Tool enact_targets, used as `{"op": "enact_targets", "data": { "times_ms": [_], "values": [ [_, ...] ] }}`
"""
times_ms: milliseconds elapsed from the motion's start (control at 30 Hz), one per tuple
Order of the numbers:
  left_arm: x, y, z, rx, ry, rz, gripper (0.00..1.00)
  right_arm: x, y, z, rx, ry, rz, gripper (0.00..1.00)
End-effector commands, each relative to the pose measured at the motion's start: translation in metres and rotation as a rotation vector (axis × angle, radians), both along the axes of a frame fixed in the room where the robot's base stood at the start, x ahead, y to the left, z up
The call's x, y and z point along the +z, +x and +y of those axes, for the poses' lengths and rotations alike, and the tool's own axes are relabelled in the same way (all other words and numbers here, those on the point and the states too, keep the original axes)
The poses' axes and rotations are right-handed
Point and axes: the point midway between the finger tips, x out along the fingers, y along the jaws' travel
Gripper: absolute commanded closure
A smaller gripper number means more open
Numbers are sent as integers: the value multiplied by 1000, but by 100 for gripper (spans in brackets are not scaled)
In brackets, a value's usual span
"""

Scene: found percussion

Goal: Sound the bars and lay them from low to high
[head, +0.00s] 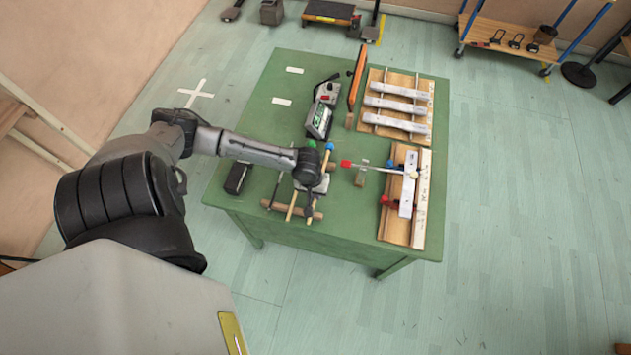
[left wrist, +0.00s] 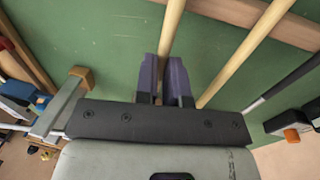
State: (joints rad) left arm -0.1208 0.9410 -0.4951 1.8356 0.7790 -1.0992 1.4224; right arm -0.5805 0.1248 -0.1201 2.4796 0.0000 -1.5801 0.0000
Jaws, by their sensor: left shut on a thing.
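My left gripper (head: 307,208) is low over the front of the green table, shut on a wooden mallet stick (left wrist: 172,25). In the left wrist view its purple fingers (left wrist: 165,82) close around the stick, and a second pale stick (left wrist: 245,52) lies to the right. Blue (head: 311,144) and green (head: 330,146) mallet heads show by the wrist; which one is held is unclear. Three grey metal bars (head: 397,105) lie across the upper wooden board (head: 425,88). Another bar (head: 408,185) lies lengthwise on the lower board (head: 422,225). My right gripper is not visible.
A red-headed mallet (head: 346,163) points towards the lower board. A dark box (head: 237,178) sits at the left edge. The green tabletop (head: 255,125) is mostly clear at back left.

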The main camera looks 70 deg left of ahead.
Motion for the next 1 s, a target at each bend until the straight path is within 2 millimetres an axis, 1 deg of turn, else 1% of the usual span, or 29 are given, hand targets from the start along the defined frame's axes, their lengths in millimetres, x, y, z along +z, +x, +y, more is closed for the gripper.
{"op": "enact_targets", "data": {
  "times_ms": [533,867,900,1000],
  "values": [
    [-4,0,0,0,-1,-1,100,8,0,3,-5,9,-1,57],
    [-6,0,0,0,0,0,100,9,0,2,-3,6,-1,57],
    [-6,0,0,0,0,0,88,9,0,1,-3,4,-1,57],
    [-6,0,0,0,0,0,78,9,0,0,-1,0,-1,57]
  ]
}}
